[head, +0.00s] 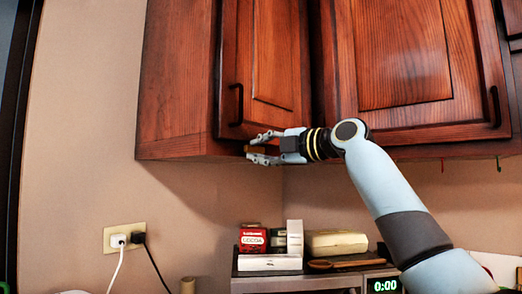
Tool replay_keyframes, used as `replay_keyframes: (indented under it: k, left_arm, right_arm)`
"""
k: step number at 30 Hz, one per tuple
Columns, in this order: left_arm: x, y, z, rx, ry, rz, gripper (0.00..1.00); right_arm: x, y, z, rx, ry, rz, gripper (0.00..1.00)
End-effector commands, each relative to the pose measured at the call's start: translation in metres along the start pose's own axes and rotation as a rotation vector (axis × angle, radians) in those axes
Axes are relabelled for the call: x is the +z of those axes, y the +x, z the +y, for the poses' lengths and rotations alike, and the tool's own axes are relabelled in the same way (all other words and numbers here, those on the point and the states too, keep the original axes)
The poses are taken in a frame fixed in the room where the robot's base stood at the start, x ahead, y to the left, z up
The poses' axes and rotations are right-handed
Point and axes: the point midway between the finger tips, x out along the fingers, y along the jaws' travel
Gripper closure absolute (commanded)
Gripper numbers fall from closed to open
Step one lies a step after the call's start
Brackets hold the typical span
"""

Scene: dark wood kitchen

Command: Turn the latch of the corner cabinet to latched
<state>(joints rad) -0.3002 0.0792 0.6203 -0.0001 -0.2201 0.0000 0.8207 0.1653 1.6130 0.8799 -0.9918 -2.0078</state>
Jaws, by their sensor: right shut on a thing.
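The corner cabinet (180,75) is dark reddish wood and hangs on the wall at the upper left to middle. Its narrow panelled door (272,50) has a black bar handle (236,104) near the lower left and looks closed. My right gripper (257,148) reaches in from the right, just below the door's bottom edge. Its fingers are shut on a small brownish piece, the latch (256,149), at the cabinet's lower edge. The fingers hide most of the latch, so I cannot tell which way it is turned. My left gripper is not in view.
A wider cabinet door (400,60) is to the right. Below, a cocoa box (253,240), other packages and a wooden spoon (345,263) lie on an appliance with a green clock display (385,286). A wall outlet (124,237) with two plugs is at the left.

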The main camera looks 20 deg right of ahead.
Motion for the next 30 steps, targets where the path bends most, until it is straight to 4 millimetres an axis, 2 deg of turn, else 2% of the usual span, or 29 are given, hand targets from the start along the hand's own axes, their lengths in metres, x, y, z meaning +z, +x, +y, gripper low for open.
replay_keyframes:
  k: [9, 16, 17, 21, 30]
  left_arm:
    - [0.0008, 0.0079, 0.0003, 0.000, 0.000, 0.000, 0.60]
    - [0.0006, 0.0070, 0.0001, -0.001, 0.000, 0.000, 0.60]
    - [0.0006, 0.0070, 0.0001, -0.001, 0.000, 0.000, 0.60]
    - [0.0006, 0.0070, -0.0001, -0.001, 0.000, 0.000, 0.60]
    - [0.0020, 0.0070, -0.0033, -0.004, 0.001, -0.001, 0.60]
  right_arm:
    - [0.0001, -0.0001, 0.0006, -0.003, 0.124, 0.001, 1.00]
    - [0.0001, 0.0000, 0.0011, -0.004, 0.127, 0.001, 1.00]
    - [0.0001, 0.0000, 0.0010, -0.004, 0.126, 0.001, 0.80]
    - [0.0001, 0.0000, 0.0013, -0.003, 0.126, 0.001, 0.62]
    - [0.0004, -0.0017, 0.0021, -0.001, 0.124, 0.000, 0.61]
